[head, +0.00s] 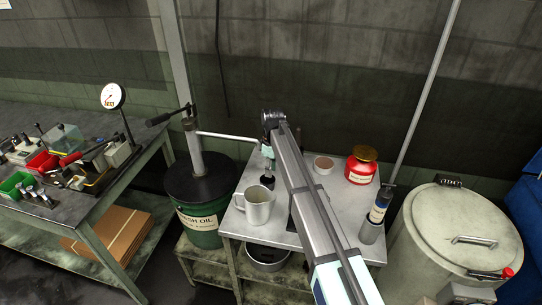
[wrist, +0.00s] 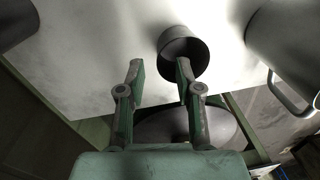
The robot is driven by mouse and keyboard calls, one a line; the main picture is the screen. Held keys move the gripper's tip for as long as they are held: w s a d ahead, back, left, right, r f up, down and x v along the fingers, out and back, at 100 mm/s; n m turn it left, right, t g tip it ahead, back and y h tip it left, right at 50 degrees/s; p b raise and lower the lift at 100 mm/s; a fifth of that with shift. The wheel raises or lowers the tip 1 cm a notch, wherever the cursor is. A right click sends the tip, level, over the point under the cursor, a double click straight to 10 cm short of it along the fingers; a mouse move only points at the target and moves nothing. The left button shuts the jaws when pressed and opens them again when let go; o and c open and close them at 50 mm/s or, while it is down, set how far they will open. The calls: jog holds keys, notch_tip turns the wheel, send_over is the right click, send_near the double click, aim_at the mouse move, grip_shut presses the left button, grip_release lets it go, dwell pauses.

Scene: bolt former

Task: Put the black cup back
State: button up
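The black cup (wrist: 183,50) stands on the pale table top in the wrist view, dark inside. In the head view it is a small dark shape (head: 267,183) just behind the grey mug. My gripper (wrist: 158,68) is open and empty, fingers well apart. The right fingertip overlaps the cup's lower edge in the wrist view; whether they touch I cannot tell. The cup lies mostly beyond the fingertips, towards the right finger. In the head view my gripper (head: 267,157) hangs over the table's left part.
The grey mug (head: 256,206) stands close to the cup; it shows in the wrist view (wrist: 284,40).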

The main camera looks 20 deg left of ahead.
jog(key=shift+s+f+p, duration=0.15)
jog(key=shift+f+p, duration=0.2)
jog(key=shift+f, duration=1.5)
grip_shut()
